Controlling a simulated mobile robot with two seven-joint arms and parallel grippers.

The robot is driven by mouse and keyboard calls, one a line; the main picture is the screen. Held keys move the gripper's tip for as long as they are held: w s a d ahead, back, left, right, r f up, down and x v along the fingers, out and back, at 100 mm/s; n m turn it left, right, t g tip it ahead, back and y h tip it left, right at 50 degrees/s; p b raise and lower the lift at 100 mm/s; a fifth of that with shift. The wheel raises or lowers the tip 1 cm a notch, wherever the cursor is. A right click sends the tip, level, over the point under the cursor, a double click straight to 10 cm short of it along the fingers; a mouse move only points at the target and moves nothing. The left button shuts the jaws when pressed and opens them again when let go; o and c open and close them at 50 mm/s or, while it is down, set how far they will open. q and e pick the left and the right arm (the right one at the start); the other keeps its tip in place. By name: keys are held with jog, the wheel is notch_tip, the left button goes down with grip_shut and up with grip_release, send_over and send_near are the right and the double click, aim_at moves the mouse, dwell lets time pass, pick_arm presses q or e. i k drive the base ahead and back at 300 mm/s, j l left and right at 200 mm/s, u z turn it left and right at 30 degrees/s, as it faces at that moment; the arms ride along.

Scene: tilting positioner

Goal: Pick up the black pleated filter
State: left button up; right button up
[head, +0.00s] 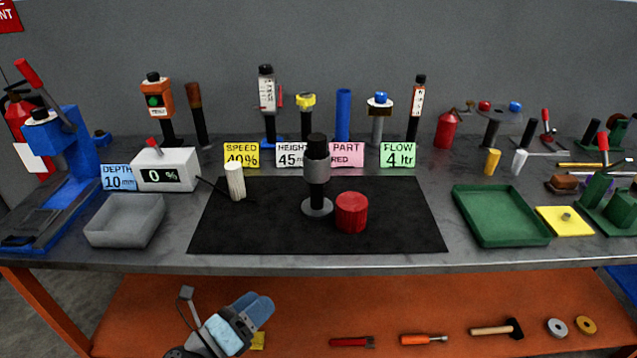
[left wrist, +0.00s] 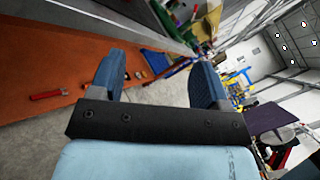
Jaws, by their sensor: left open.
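A black cylinder (head: 316,147) stands upright at the top of a grey collar (head: 317,171) on a stand with a round base, at the middle of the black mat (head: 270,235). It is the likeliest black filter, but its pleats are too small to make out. My left gripper (head: 256,305) is in front of the table, below its front edge, apart from the cylinder. In the left wrist view it is open, with two blue fingers (left wrist: 155,72) spread and nothing between them. That view does not show the cylinder. My right gripper is not in view.
A red cylinder (head: 351,213) stands right of the stand's base, and a white ribbed cylinder (head: 235,181) stands to the left. A grey bin (head: 124,238) and green tray (head: 500,240) flank the mat. Sign cards and tools line the back. An orange shelf (head: 300,310) lies below the table.

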aim_at(317, 142)
jog(key=i, duration=0.9)
